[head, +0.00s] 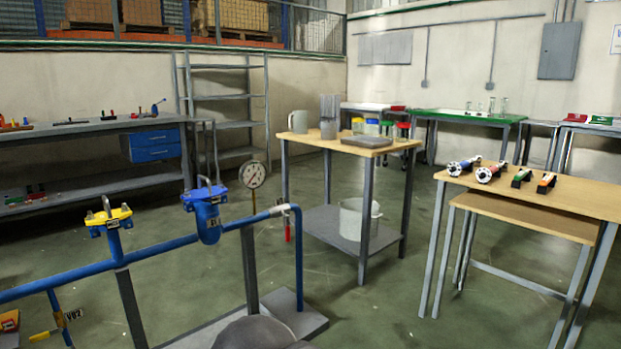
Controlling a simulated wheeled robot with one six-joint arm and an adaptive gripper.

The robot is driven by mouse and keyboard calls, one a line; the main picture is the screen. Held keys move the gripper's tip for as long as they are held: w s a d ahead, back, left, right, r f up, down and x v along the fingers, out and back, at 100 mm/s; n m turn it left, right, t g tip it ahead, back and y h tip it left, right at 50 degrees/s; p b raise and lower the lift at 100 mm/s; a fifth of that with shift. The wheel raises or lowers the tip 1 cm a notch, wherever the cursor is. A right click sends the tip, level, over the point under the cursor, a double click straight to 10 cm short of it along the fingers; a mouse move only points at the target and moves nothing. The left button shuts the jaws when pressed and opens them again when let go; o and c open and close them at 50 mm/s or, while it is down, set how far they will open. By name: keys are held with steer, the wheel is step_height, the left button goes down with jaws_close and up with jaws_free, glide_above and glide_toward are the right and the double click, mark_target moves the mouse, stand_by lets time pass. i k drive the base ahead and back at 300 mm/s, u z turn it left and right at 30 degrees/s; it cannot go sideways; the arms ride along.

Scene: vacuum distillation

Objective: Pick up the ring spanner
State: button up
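I cannot make out a ring spanner for certain. Several small tools, too small to name, lie on the grey workbench (100,128) at the far left; one is a flat dark piece (70,122) lying on the bench top. My gripper is not in view.
A blue pipe (150,250) with a yellow fitting, a blue strainer and a dial gauge (253,175) crosses the left foreground. A wooden-topped trolley (330,141) with containers stands mid-room. A wooden table (570,198) with several flanged or coloured items is at right. Green floor (400,300) between them is clear.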

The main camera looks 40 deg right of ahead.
mark_target(520, 176)
steer(key=z, duration=2.6)
